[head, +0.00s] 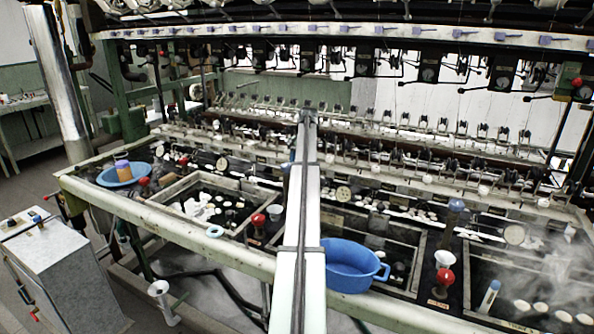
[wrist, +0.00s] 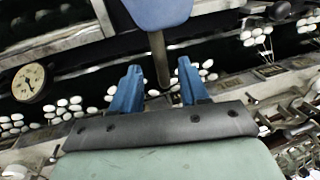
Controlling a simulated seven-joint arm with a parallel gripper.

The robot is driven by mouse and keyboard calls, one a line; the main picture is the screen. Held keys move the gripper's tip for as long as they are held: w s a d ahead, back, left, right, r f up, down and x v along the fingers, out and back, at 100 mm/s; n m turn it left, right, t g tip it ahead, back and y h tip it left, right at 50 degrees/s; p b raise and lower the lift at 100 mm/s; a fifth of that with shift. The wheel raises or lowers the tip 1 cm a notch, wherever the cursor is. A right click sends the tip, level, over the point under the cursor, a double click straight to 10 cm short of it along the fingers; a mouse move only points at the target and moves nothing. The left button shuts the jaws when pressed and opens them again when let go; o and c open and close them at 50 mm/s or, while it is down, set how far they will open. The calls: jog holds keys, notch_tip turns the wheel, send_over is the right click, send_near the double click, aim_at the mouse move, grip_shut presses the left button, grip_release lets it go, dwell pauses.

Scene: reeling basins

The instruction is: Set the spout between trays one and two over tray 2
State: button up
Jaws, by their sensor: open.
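In the wrist view a blue paddle-shaped handle (wrist: 158,12) on a thin dark rod (wrist: 158,60) appears to be part of the spout. My gripper (wrist: 160,88) is open, with one blue finger on each side of the rod's lower end and gaps on both sides. In the head view my arm hides most of this spot. The left tray (head: 165,191) holds white cocoons in dark water. The middle tray (head: 418,250) is partly covered by my arm and a basin. The pictures do not show tray numbers, and the spout's outlet is hidden.
A blue basin (head: 350,266) sits at the middle tray's front. Another blue-topped lever (head: 456,206) stands between the middle and right trays. Steam rises at right. A dial (wrist: 29,83) is at the wrist view's left.

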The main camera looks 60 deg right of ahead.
jog(key=shift+w+f, duration=0.15)
jog(key=shift+f, duration=0.6)
jog(key=shift+w+f, duration=0.15)
jog(key=shift+f, duration=0.6)
grip_shut()
